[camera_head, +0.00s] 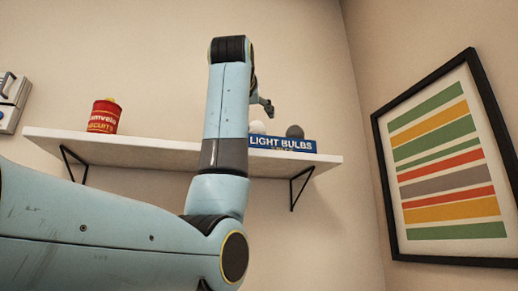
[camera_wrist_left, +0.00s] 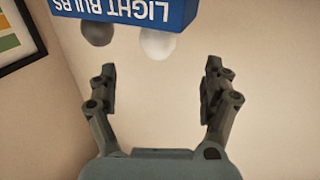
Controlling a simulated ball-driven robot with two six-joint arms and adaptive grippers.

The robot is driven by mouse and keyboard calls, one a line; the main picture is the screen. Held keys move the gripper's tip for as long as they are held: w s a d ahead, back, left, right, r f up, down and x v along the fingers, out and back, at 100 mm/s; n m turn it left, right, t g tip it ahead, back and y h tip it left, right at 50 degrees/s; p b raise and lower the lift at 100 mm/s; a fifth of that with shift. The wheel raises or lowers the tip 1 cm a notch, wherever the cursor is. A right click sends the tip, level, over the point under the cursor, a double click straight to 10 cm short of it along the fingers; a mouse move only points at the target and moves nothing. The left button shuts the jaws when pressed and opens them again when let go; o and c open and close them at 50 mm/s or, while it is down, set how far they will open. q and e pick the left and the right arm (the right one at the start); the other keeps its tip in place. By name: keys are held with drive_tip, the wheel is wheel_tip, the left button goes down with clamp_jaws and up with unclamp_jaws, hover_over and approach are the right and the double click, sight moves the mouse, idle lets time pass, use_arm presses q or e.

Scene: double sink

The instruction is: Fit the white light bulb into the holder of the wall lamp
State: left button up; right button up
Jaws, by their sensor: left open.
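The white light bulb (camera_head: 257,127) sits at the left end of the blue LIGHT BULBS box (camera_head: 290,144) on the shelf, partly hidden by my arm. In the left wrist view the white bulb (camera_wrist_left: 158,44) sticks out of the upside-down blue box (camera_wrist_left: 130,10). My left gripper (camera_wrist_left: 158,88) is open and empty, with the bulb ahead of its fingers, roughly centred and apart from them. In the head view my left gripper (camera_head: 265,106) is just above the box. My right gripper is not in view. I cannot make out the wall lamp's holder.
A dark grey bulb (camera_head: 294,131) sits at the right of the same box and close to the white one. A red biscuit tin (camera_head: 104,117) stands left on the white shelf (camera_head: 150,149). A pale fixture (camera_head: 10,103) is cut off at the left edge. A framed striped picture (camera_head: 447,165) hangs right.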

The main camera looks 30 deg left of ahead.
sight(255, 125)
use_arm(q)
drive_tip(key=p+x, duration=0.1)
drive_tip(key=x, duration=0.1)
drive_tip(key=shift+w+a+r, duration=0.15)
drive_tip(key=shift+w, duration=0.15)
drive_tip(key=shift+p+x, duration=0.55)
drive_tip(key=shift+x, duration=0.35)
drive_tip(key=shift+w+a+r, duration=0.1)
drive_tip(key=shift+w+a, duration=0.1)
drive_tip(key=shift+w, duration=0.05)
drive_tip(key=p+x, duration=0.3)
drive_tip(key=x, duration=0.1)
drive_tip(key=shift+w, duration=0.45)
drive_tip(key=shift+w+a+p, duration=0.15)
drive_tip(key=shift+w+p, duration=0.15)
drive_tip(key=shift+w, duration=0.05)
drive_tip(key=shift+f, duration=0.25)
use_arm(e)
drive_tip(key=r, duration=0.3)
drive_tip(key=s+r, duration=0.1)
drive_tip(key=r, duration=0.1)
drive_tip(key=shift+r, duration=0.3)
use_arm(q)
drive_tip(key=shift+c, duration=1.2)
drive_tip(key=c, duration=0.7)
drive_tip(key=shift+c, duration=0.2)
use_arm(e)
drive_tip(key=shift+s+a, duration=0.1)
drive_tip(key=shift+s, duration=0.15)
